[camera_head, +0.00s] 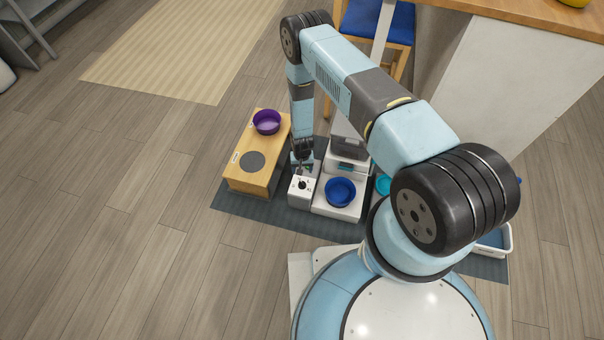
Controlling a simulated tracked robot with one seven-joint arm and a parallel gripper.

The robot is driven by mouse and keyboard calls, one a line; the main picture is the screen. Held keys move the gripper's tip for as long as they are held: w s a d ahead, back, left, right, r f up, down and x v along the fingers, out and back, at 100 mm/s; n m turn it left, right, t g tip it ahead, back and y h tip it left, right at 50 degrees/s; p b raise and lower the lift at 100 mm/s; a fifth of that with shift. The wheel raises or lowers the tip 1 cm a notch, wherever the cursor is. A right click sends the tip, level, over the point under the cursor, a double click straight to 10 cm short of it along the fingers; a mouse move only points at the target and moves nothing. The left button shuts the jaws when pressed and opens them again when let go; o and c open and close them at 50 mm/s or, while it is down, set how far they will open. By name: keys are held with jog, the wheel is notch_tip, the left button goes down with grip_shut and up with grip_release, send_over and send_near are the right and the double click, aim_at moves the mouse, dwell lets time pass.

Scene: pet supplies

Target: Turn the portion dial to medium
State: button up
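A small black dial (303,185) sits on the top face of a white box (300,199), just left of the white feeder base with a blue bowl (340,191). Small marks surround the dial, but they are too small to read, so its setting cannot be told. My gripper (303,168) points down from my light-blue arm, right behind and above the dial. Whether its fingertips touch the dial, and whether they are open or shut, is too small to tell.
A wooden stand (262,184) with a purple bowl (266,121) and a dark round spot is to the left. A cyan bowl (383,185) and a white-rimmed blue tray (494,240) are to the right. A dark mat (250,211) lies underneath. Open floor lies at left.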

aim_at(302, 183)
jog(key=shift+r, duration=0.55)
jog(key=shift+s+n, duration=0.1)
jog(key=shift+n, duration=0.9)
notch_tip(302, 183, down, 14)
jog(key=shift+r, duration=0.15)
jog(key=shift+c, duration=0.3)
